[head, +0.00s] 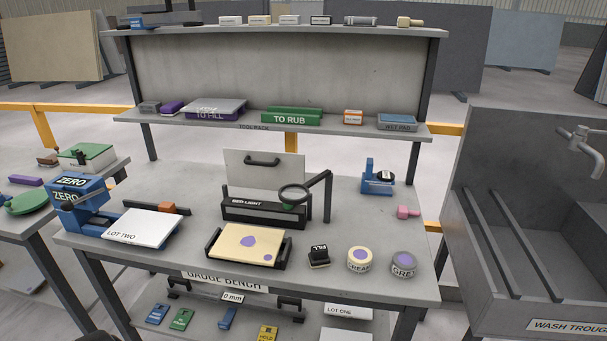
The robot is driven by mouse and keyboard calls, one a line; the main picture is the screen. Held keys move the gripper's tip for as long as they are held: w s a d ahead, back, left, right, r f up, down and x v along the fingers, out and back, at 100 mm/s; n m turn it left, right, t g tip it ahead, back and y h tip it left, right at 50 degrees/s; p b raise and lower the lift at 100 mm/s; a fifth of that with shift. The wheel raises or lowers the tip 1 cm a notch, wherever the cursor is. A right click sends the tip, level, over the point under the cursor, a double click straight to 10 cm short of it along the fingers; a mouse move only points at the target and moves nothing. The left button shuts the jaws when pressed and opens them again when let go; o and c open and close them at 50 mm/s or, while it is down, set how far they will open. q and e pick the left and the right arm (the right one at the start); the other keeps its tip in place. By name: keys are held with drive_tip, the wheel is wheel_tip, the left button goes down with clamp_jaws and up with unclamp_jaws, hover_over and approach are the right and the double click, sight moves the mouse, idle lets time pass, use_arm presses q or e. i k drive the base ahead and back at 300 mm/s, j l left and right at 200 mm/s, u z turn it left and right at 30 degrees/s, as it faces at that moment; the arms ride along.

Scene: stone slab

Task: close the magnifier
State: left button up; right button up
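The magnifier (293,194) is a dark round ring with a lens, on the gauge bench near its middle. A thin black arm (311,184) runs from it up to the top of a black post (327,200) at its right. The ring hangs in front of the right part of a long black box (250,211) with a small white label ending in "LIGHT". A pale panel with a dark handle (262,161) stands upright behind the box. A small green spot shows beneath the ring. Neither of my grippers can be made out in the head view.
In front of the box lies a cream slab with purple spots (243,241) in a black holder. Black FILL block (319,256) and two round tins (360,259) stand to its right. A blue ZERO device (77,204) is left. A sink (530,210) stands right. Bench surface right of the post is mostly clear.

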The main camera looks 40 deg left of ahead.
sight(305, 187)
drive_tip(key=u, duration=1.2)
